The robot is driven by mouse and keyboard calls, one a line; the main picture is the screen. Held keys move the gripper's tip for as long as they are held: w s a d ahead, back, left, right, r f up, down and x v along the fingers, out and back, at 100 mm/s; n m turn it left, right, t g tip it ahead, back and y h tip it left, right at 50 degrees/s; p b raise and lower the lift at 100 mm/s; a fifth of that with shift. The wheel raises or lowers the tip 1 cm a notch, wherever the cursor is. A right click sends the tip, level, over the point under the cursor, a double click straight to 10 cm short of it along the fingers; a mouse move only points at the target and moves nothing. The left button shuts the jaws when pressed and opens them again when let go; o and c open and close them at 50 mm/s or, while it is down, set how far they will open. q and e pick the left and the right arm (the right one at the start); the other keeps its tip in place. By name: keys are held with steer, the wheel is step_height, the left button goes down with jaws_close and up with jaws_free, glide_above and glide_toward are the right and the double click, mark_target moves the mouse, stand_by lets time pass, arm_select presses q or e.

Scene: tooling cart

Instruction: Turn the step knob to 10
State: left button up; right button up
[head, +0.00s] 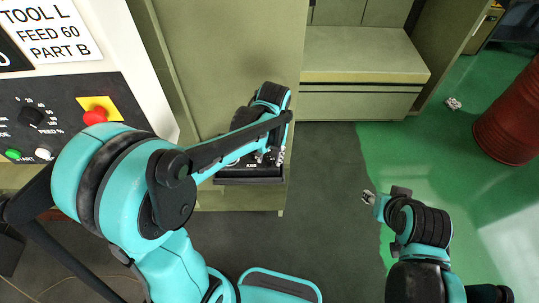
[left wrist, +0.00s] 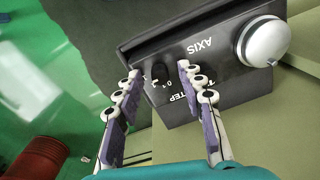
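The step knob (left wrist: 160,72) is a small black knob on a dark control box (left wrist: 228,88), which shows upside down in the left wrist view. Small digits sit beside the knob; its exact setting is too small to tell. The STEP label (left wrist: 189,97) is partly covered by a finger. My left gripper (left wrist: 158,71) is open, one finger either side of the knob in the picture; I cannot tell whether they touch it. In the head view the box (head: 250,180) is partly hidden by my left gripper (head: 270,155). My right gripper (head: 368,197) hangs away from the box, its fingers too small to judge.
A big pale round knob (left wrist: 265,42) stands on the same box, beside the AXIS label. A machine panel (head: 60,120) with a red button (head: 95,116) is at left. A red barrel (head: 510,125) stands at far right. The grey floor between my arms is clear.

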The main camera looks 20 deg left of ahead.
mark_target(271, 160)
arm_select(q)
step_height(271, 160, up, 12)
steer(key=shift+d, duration=0.25)
stand_by(0.6)
